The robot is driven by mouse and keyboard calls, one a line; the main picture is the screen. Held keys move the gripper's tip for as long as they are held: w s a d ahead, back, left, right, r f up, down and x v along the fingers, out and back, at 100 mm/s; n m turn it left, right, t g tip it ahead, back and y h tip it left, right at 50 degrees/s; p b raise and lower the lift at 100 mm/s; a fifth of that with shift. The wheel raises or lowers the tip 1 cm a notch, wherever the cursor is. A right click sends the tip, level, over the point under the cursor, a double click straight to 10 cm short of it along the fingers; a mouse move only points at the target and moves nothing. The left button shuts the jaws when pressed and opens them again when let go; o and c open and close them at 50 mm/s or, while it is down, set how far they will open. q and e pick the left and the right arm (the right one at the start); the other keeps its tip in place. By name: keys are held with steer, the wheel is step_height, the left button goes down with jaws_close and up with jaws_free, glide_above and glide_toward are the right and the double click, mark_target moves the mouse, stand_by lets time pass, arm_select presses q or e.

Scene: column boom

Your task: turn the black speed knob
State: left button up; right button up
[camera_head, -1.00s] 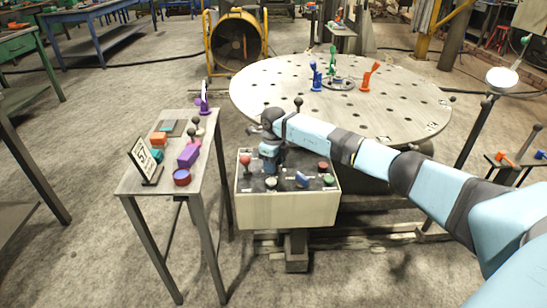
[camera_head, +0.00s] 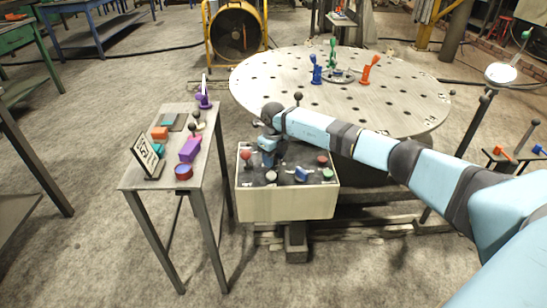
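The control box (camera_head: 285,206) is cream with a dark sloping top panel, in the middle of the head view. My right gripper (camera_head: 269,161) points down over the left-centre of the panel, low and close to its surface. Its fingertips are small and dark against the panel, so I cannot tell if they are open or shut. I cannot pick out the black speed knob; it may be hidden by the gripper. My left gripper is not in view.
The panel also carries a red ball lever (camera_head: 245,155), a blue switch (camera_head: 302,173), a red button (camera_head: 322,160) and a green button (camera_head: 327,174). A round perforated table (camera_head: 400,105) stands behind. A narrow side table (camera_head: 142,186) with small parts stands left.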

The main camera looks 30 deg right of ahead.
steer(key=o, duration=0.3)
arm_select(q)
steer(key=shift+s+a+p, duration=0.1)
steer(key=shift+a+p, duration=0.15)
steer(key=shift+p, duration=1)
arm_select(e)
step_height(320, 180, up, 14)
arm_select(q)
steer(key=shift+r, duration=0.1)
arm_select(e)
steer(key=shift+f, duration=0.1)
